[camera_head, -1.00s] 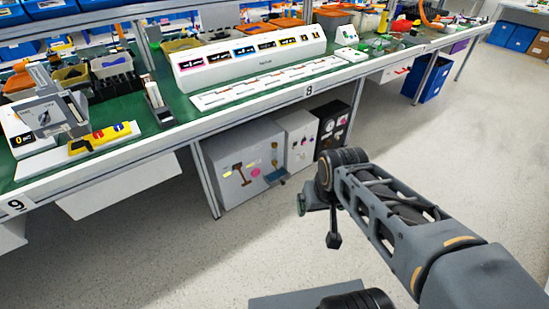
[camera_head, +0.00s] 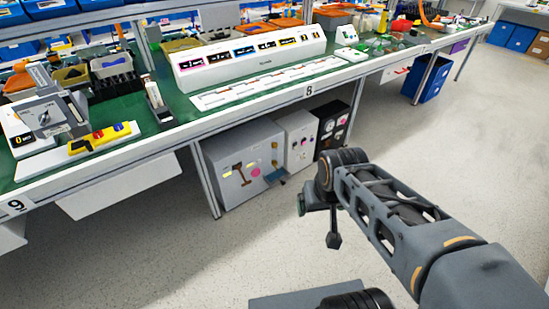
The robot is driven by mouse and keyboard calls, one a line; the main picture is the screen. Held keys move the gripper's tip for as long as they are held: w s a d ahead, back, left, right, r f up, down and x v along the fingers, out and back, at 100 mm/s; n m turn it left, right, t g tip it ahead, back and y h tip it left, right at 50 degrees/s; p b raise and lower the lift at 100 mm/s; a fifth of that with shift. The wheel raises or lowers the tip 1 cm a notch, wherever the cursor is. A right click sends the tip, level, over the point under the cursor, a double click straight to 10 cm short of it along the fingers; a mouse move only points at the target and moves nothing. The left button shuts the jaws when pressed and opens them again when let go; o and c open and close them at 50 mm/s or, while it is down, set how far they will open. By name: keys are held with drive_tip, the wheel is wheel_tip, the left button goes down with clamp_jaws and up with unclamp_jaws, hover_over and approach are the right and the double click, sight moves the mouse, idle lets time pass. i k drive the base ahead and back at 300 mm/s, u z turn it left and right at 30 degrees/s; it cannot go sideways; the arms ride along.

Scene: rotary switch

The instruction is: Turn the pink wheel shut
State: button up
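A small pink round piece (camera_head: 255,172), which looks like the pink wheel, is on the front of a grey cabinet (camera_head: 215,163) under the workbench. It is too small to tell how far it is turned. My gripper (camera_head: 318,222) hangs at the end of my arm, over the open floor to the right of the cabinet and apart from it. Its fingers are small and partly hidden by the arm's end, so I cannot tell whether they are open or shut.
A white box (camera_head: 299,128) and a black box (camera_head: 327,112) stand right of the cabinet. The green-topped workbench (camera_head: 290,97) overhangs them, with a metal leg (camera_head: 204,178) left of the cabinet. Blue bins (camera_head: 435,82) stand farther right. The grey floor (camera_head: 440,150) is clear.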

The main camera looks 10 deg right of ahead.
sight(256, 173)
drive_tip(key=u, duration=0.4)
drive_tip(key=k, duration=0.5)
drive_tip(key=u, duration=0.85)
drive_tip(key=i, duration=0.55)
drive_tip(key=z, duration=0.55)
drive_tip(key=i, duration=1.2)
drive_tip(key=z, duration=0.7)
